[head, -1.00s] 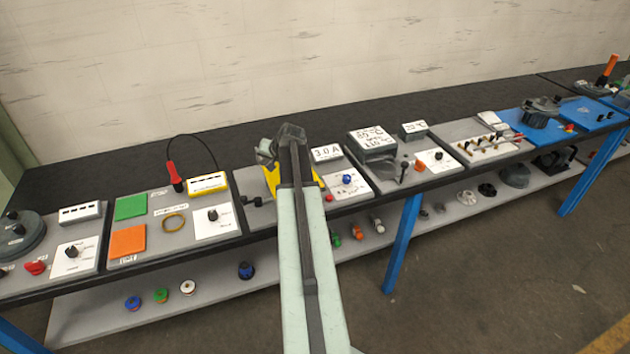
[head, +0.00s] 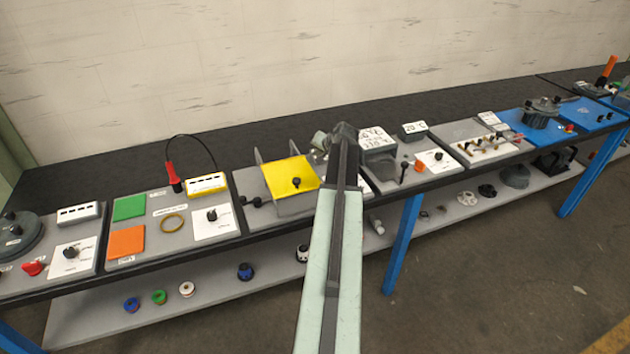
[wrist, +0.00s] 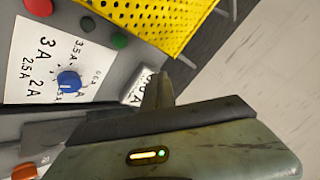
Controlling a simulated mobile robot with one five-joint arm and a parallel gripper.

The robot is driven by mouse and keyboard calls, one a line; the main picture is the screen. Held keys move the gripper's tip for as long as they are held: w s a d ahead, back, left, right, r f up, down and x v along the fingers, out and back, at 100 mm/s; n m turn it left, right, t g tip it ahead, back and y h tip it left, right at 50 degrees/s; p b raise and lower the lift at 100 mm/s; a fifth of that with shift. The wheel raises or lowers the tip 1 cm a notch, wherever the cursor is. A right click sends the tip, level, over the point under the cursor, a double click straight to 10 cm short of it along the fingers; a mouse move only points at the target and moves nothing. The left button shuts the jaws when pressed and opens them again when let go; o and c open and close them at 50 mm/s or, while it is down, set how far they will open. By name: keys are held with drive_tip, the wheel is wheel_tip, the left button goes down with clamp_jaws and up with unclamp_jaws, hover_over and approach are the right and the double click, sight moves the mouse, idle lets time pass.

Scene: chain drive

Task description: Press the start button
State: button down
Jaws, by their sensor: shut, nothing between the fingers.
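In the wrist view a round green button (wrist: 119,40) sits on a grey panel, with a larger red button (wrist: 38,6) at the top left. No start label is legible on either. A small dark red dot (wrist: 88,23) lies between them. My gripper (wrist: 158,76) is shut and empty, apart from the green button, below and right of it. In the head view my gripper (head: 320,147) is over the right side of the station with the yellow cover (head: 292,174). My arm hides the buttons there.
A blue knob (wrist: 68,82) on a white ampere scale (wrist: 40,50) is beside the buttons. The perforated yellow cover (wrist: 150,20) stands close by.

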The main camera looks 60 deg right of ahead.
wheel_tip(320, 180, down, 8)
drive_tip(key=b, duration=0.8)
drive_tip(key=shift+f, duration=0.25)
idle(1.2)
drive_tip(key=shift+f+b, duration=0.35)
drive_tip(key=shift+b, duration=0.05)
drive_tip(key=shift+f+b, duration=0.55)
idle(0.6)
drive_tip(key=shift+r+p, duration=1)
